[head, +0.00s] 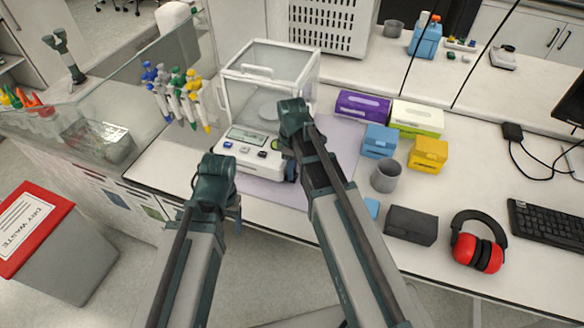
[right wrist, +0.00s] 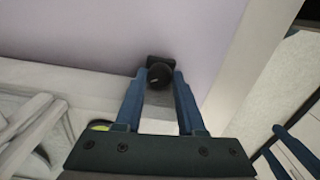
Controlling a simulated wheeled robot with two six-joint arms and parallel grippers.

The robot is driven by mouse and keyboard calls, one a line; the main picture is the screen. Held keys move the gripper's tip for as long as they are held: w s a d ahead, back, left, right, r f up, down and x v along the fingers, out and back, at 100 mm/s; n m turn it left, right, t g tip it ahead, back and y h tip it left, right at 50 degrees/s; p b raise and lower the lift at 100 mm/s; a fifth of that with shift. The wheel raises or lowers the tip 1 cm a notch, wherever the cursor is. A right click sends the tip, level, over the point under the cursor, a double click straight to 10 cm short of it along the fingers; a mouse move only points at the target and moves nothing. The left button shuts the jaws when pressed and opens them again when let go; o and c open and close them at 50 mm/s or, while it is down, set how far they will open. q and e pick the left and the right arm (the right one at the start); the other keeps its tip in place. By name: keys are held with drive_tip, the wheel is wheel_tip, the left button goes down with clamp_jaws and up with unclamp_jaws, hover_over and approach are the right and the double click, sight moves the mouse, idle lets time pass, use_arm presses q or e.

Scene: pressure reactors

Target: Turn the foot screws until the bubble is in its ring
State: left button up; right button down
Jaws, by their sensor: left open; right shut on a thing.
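The white balance with a clear draft shield (head: 268,85) stands on the bench, its display and buttons (head: 247,140) facing me. A small green round level (head: 275,144) sits at its front right; the bubble is too small to read. A yellow-green edge (right wrist: 98,126) shows beside my gripper in the right wrist view. My right gripper (head: 291,172) is at the balance's front right corner, shut on a black foot screw (right wrist: 160,76) between its blue fingertips. My left gripper (head: 230,215) is open and empty in front of the bench edge, apart from the balance. The left foot screw is hidden.
A pale purple mat (head: 342,140) lies under the balance. Pipettes (head: 180,95) hang to its left. Boxes (head: 363,104), a grey cup (head: 386,176), a dark box (head: 411,225) and red ear muffs (head: 478,242) stand to the right. A waste bin (head: 65,255) is at lower left.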

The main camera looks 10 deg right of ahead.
drive_tip(key=shift+n, duration=0.3)
drive_tip(key=c, duration=0.5)
unclamp_jaws()
drive_tip(key=shift+r, duration=0.1)
wheel_tip(320, 180, up, 14)
drive_tip(key=p, duration=1.3)
drive_tip(key=shift+f+p, duration=0.2)
drive_tip(key=shift+p, duration=0.2)
